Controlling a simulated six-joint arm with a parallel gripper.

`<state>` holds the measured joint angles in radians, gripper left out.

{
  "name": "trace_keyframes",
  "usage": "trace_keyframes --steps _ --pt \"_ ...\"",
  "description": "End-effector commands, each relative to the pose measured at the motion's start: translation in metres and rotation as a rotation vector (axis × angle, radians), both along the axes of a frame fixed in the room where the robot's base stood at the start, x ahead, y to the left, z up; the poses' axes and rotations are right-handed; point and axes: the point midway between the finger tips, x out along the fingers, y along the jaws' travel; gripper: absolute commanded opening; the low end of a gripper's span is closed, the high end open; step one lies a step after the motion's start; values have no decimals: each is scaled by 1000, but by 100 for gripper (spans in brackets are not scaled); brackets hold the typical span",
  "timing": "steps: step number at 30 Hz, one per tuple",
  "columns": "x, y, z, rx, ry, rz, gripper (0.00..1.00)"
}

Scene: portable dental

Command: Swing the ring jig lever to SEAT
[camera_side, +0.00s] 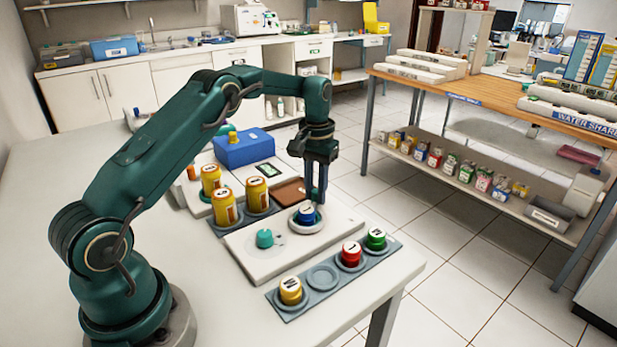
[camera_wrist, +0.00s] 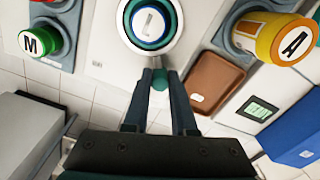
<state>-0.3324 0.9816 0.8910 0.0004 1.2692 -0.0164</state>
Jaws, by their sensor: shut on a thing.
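The ring jig is a pale ring around a blue-capped piece with a white top (camera_side: 306,212), set on a white plate (camera_side: 265,268). In the wrist view the ring (camera_wrist: 178,36) is at top centre. A small teal lever knob (camera_wrist: 160,79) projects from the ring's edge toward my gripper. My gripper (camera_wrist: 160,73) is shut on this knob, one finger on each side. In the side view my gripper (camera_side: 318,200) points straight down at the ring's right side, and the knob is hidden by the fingers. No SEAT mark is readable.
A grey strip (camera_side: 324,277) in front holds yellow, red and green capped jars. Several yellow jars (camera_side: 223,208), a brown tray (camera_side: 290,192) and a blue box (camera_side: 242,150) stand behind. The table edge is close on the right.

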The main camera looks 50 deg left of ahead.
Motion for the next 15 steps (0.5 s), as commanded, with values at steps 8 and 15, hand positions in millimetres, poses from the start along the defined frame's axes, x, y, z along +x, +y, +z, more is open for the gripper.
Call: trace_keyframes --steps 8,15 --pt "0 0 1 0 -1 -1 0" --pt "2 -2 1 0 -2 -40 0"
